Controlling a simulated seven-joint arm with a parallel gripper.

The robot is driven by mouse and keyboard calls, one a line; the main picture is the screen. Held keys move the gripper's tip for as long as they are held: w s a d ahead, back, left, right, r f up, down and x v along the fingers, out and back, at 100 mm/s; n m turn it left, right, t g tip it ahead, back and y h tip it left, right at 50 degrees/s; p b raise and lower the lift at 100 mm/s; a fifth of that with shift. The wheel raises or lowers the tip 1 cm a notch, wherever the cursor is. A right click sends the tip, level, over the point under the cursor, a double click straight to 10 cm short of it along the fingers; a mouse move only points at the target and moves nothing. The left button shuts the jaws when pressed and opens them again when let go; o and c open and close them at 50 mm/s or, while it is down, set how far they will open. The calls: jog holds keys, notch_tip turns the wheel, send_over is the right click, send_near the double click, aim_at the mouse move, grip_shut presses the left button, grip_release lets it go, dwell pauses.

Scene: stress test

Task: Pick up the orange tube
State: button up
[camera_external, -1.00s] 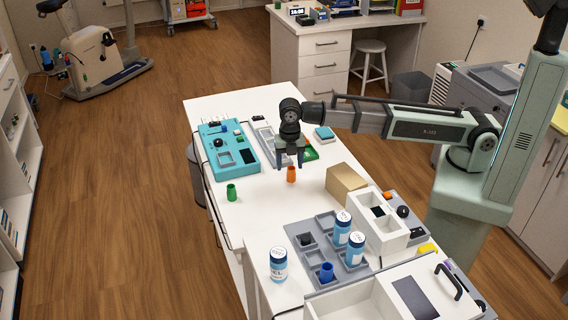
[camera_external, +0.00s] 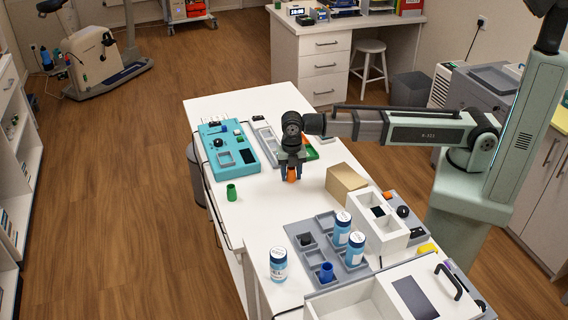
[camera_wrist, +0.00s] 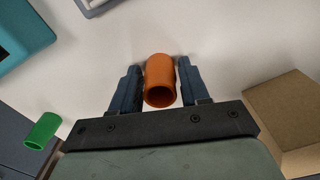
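The orange tube (camera_external: 291,174) stands on the white table in the external view, partly hidden by my gripper (camera_external: 291,171). In the wrist view the orange tube (camera_wrist: 160,80) lies between the two blue-grey fingers of my gripper (camera_wrist: 157,78). The fingers are apart, with a narrow gap at the tube's left and a slight gap at its right. The tube's open end faces the camera. Contact with the table is hidden by the fingers in the external view.
A cardboard box (camera_external: 345,181) is close on the right. A teal device (camera_external: 228,150) lies behind left. A grey tray (camera_external: 297,230) with bottles stands in front.

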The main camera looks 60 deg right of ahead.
jog(key=c, duration=0.7)
